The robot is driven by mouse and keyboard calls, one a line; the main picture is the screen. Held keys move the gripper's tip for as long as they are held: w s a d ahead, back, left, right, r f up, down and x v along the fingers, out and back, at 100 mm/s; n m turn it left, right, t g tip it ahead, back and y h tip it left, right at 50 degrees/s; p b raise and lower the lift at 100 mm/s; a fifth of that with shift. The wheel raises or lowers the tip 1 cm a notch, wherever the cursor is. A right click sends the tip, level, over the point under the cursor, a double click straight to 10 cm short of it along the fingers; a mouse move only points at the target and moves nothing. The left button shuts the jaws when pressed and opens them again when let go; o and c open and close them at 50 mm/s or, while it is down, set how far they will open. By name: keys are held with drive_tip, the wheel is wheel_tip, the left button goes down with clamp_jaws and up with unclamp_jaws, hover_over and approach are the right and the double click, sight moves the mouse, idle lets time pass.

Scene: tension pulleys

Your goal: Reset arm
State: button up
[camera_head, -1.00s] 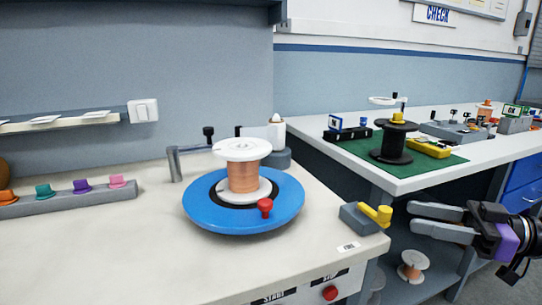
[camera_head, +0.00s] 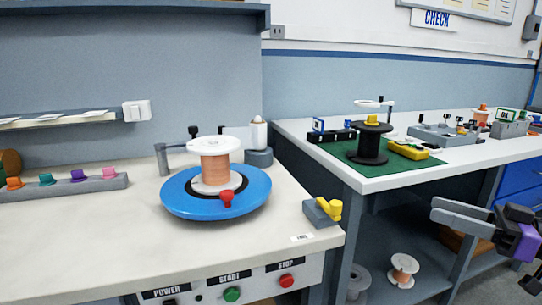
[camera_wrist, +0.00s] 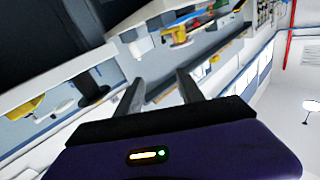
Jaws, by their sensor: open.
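My gripper (camera_head: 462,218) is at the right edge of the head view, in front of the right-hand bench and off to the side of the near table. Its two grey fingers are apart with nothing between them. In the wrist view my gripper (camera_wrist: 158,92) also shows spread, empty fingers, with a tilted view of benches beyond. The copper wire spool (camera_head: 214,168) with white flanges stands upright on the blue turntable (camera_head: 247,200), apart from my gripper. A red knob (camera_head: 227,197) sits at the turntable's front.
A yellow-handled grey block (camera_head: 322,211) sits at the near table's right corner. A black spool (camera_head: 372,146) stands on a green mat (camera_head: 425,165) on the right bench. Another copper spool (camera_head: 403,270) is below. Colored pegs stand in a grey rack (camera_head: 70,188). Open air surrounds my gripper.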

drive_tip(key=w+d+f+m+t+h, duration=0.4)
drive_tip(key=d+f+m+t+h, duration=0.3)
drive_tip(key=f+m+h, duration=0.4)
drive_tip(key=s+a+f+m+h, duration=0.2)
drive_tip(key=s+a+f+h, duration=0.15)
drive_tip(key=s+f, duration=0.4)
drive_tip(key=s+a+f+m+h, duration=0.25)
drive_tip(key=s+f+h, duration=0.2)
drive_tip(key=s, duration=0.55)
drive_tip(key=s+a+f+n+g+y, duration=0.15)
drive_tip(key=s+a, duration=0.35)
drive_tip(key=s, duration=0.5)
drive_tip(key=s+a+n+y, duration=0.15)
drive_tip(key=s+a, duration=0.25)
drive_tip(key=s, duration=0.5)
drive_tip(key=s+a+f+n+g+y, duration=0.1)
drive_tip(key=s+a+n, duration=0.3)
drive_tip(key=s, duration=0.6)
wheel_tip(320, 180, up, 22)
drive_tip(key=m+p, duration=0.1)
drive_tip(key=p, duration=2)
drive_tip(key=shift+w+a, duration=0.25)
drive_tip(key=shift+a, duration=0.2)
